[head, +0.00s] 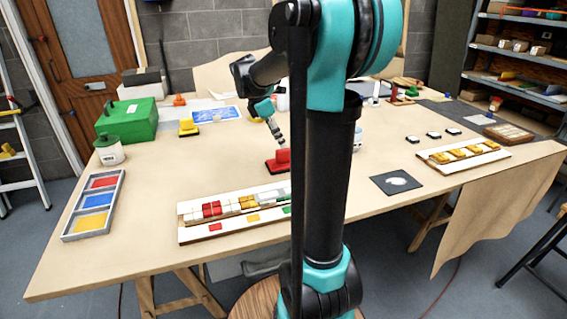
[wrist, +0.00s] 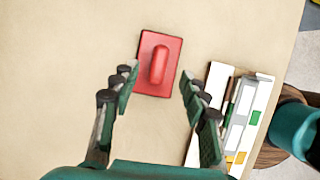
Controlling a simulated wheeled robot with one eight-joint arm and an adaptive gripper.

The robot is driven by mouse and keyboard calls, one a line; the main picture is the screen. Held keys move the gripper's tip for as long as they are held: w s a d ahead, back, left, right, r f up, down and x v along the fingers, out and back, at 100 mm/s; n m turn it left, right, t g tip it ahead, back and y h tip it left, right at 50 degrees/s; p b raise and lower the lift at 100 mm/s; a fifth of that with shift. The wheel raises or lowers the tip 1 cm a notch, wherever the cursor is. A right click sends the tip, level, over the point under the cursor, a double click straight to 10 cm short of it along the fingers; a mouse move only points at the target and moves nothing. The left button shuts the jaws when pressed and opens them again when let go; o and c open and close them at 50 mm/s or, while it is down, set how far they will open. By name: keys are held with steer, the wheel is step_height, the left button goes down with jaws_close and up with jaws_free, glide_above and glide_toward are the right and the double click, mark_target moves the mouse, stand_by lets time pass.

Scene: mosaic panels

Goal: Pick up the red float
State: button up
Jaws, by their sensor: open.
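The red float (head: 279,161) lies flat on the table, with its raised handle on top. In the wrist view the red float (wrist: 159,64) shows as a red rectangle with a rounded handle, just beyond the fingertips and roughly between their lines. My gripper (wrist: 157,80) is open and empty, with one finger on each side. In the head view my gripper (head: 279,138) points down just above the float. I cannot tell the exact height of the fingertips over it.
A white board with coloured tiles (head: 232,207) lies nearby; it also shows right of the float in the wrist view (wrist: 262,95). A yellow float (head: 188,127), a green box (head: 127,119) and a grey colour tray (head: 67,222) stand to the left. Bare table surrounds the float's left side.

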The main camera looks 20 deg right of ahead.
mark_target(284, 149)
steer(key=shift+x, duration=3.15)
steer(key=shift+a, duration=0.2)
jaws_close()
